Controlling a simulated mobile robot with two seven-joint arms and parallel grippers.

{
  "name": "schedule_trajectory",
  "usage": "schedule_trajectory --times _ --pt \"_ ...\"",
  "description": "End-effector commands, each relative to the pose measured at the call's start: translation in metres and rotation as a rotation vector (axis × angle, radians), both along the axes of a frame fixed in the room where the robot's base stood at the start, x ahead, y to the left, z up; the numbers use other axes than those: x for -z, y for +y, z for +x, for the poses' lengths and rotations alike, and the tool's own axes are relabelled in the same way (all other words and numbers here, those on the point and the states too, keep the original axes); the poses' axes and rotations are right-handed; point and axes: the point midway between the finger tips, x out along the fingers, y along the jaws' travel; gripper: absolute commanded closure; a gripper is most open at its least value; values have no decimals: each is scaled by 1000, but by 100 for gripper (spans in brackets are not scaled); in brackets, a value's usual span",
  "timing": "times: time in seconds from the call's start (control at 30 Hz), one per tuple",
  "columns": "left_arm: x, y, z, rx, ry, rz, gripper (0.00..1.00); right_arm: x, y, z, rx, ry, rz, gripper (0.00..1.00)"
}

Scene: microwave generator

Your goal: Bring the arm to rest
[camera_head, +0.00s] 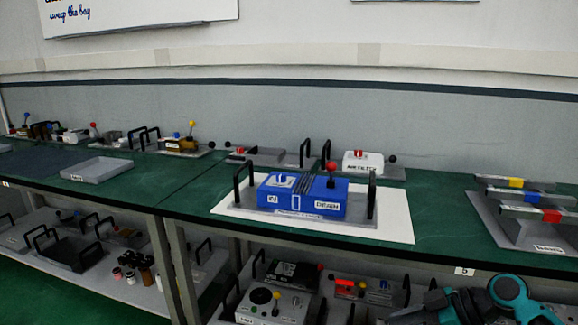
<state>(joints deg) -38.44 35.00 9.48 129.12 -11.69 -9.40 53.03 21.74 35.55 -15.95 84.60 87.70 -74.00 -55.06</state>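Part of my arm, teal and black, shows at the bottom right corner, in front of the lower shelf. I see its links and joints but no gripper fingers that I can make out. No arm comes in from the left, and my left gripper is out of the picture. A blue unit (329,197) labelled DRAIN sits on a grey tray (245,211) with black handles. The tray stands on a white mat (397,225) on the green bench (438,205). My visible arm part is apart from it, lower and to the right.
A grey rack (511,228) with coloured tabs stands at the right. An air filter unit (362,162) stands behind the blue unit. An empty grey tray (97,169) and several other trays are at the left. The lower shelf holds several units. Bare bench lies right of the mat.

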Motion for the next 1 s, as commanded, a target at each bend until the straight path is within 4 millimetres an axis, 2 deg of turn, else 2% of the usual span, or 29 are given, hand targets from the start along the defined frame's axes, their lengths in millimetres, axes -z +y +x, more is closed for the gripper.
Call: schedule_trajectory --times 0.03,0.2,0.3,0.4,0.53,0.7,0.83,1.0 --pt "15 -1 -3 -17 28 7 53 27 9 -10 55 32 -24 53" --pt "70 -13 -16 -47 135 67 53 103 27 -42 306 76 -118 53" --pt "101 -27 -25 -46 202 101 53 133 33 -66 454 67 -151 53" --pt "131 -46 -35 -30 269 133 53 151 37 -93 595 39 -166 53" --pt "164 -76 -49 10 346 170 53 159 38 -128 756 -21 -165 53" --pt "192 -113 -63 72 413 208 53 151 37 -164 887 -102 -149 53" --pt "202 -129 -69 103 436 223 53 144 37 -178 930 -142 -137 53" --pt "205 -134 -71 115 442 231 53 141 36 -182 941 -158 -134 53"
